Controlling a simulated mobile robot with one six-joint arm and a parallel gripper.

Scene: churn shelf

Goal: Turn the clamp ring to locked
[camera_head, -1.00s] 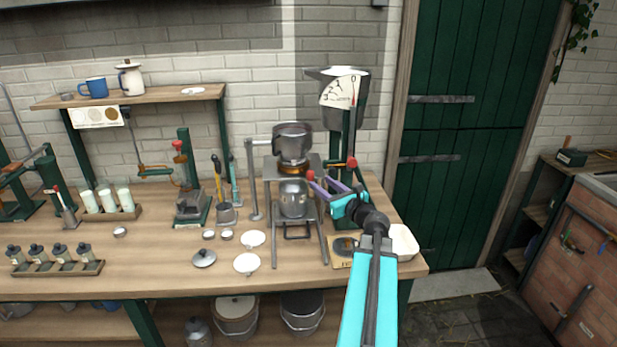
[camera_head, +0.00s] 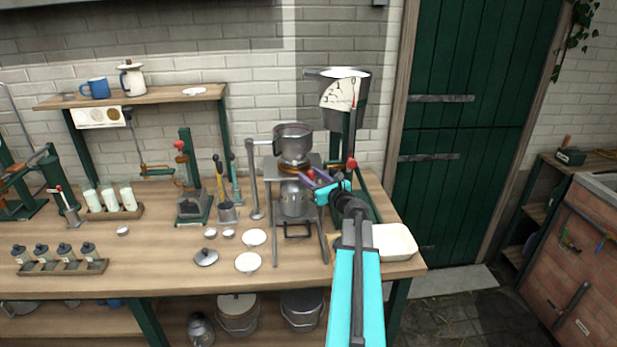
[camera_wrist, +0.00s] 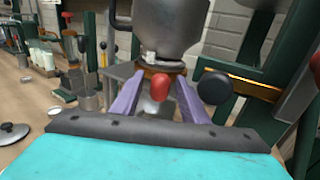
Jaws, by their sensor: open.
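The clamp ring is an orange-brown band (camera_head: 294,166) under a grey metal bowl (camera_head: 292,142) on a metal stand. It also shows in the wrist view (camera_wrist: 163,65), below the bowl (camera_wrist: 168,28). A red knob (camera_wrist: 160,87) stands out in front of the ring toward me. My gripper (camera_head: 311,181) is at the right front of the ring. In the wrist view its two purple fingers (camera_wrist: 160,98) are open, one on each side of the red knob, with the knob apparently between them. I cannot tell whether they touch it.
A black round knob (camera_wrist: 214,87) is close to the right finger. A hanging scale (camera_head: 343,92) with a red-tipped lever stands right of the stand. A white tray (camera_head: 394,242) lies at the table's right end. White discs (camera_head: 248,262) lie on the table to the left.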

